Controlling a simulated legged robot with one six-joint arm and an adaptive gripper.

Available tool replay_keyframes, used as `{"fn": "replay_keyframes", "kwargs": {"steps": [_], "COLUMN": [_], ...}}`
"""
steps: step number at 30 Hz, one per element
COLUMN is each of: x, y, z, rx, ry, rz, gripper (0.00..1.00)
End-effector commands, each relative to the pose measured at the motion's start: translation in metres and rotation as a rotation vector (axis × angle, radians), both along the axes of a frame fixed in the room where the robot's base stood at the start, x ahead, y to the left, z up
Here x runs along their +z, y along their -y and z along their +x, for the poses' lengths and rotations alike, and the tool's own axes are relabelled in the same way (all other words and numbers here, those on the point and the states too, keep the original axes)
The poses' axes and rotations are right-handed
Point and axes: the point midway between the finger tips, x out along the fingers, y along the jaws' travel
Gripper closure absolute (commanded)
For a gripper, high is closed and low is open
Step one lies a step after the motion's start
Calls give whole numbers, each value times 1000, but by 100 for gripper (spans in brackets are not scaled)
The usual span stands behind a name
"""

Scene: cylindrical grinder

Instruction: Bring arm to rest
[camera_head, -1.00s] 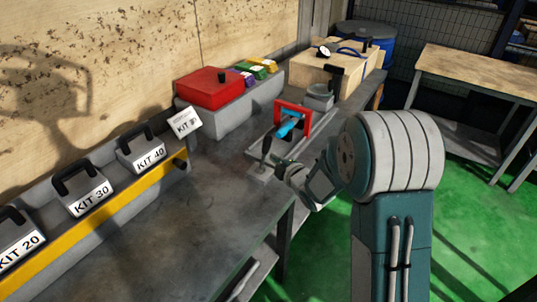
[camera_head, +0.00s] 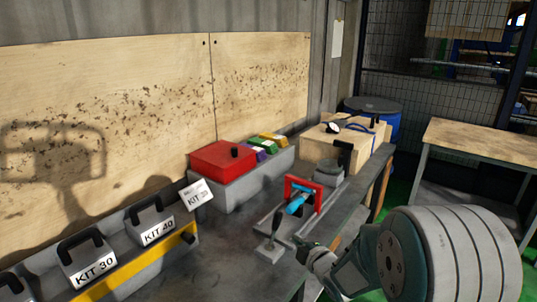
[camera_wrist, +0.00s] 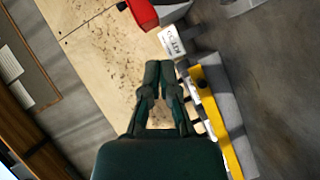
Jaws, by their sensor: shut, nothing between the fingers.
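My gripper (camera_head: 299,241) is at the front edge of the grey workbench (camera_head: 235,262) in the head view, close to a small block with an upright black lever (camera_head: 272,240). I cannot tell whether it touches anything. My arm reaches in from the lower right, with its large round joint at the right. In the wrist view my gripper (camera_wrist: 159,66) has its two dark fingers together, with nothing between them. The wrist view is tilted and shows the bench and wall board beyond the fingers.
A red-framed fixture with a blue part (camera_head: 301,203) stands just beyond my gripper. A red box (camera_head: 222,158) and labelled kit holders (camera_head: 155,226) line the wall side. A wooden box (camera_head: 330,146) stands at the far end. A separate wooden table (camera_head: 485,148) is at right.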

Motion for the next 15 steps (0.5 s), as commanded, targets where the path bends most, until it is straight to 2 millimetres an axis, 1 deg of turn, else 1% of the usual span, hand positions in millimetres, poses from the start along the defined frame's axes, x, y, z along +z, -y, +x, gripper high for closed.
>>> {"fn": "replay_keyframes", "kwargs": {"steps": [1, 5, 8, 11, 14, 15], "x": [15, 40, 56, 71, 84, 88], "y": [6, 25, 39, 50, 60, 63], "z": [-4, -20, -38, -61, -89, -101], "rx": [-45, -187, -300, -412, -522, -565], "ry": [-28, -146, -234, -321, -405, -439], "rz": [13, 71, 134, 206, 290, 325], "gripper": [100, 100, 100, 100, 100, 100]}}
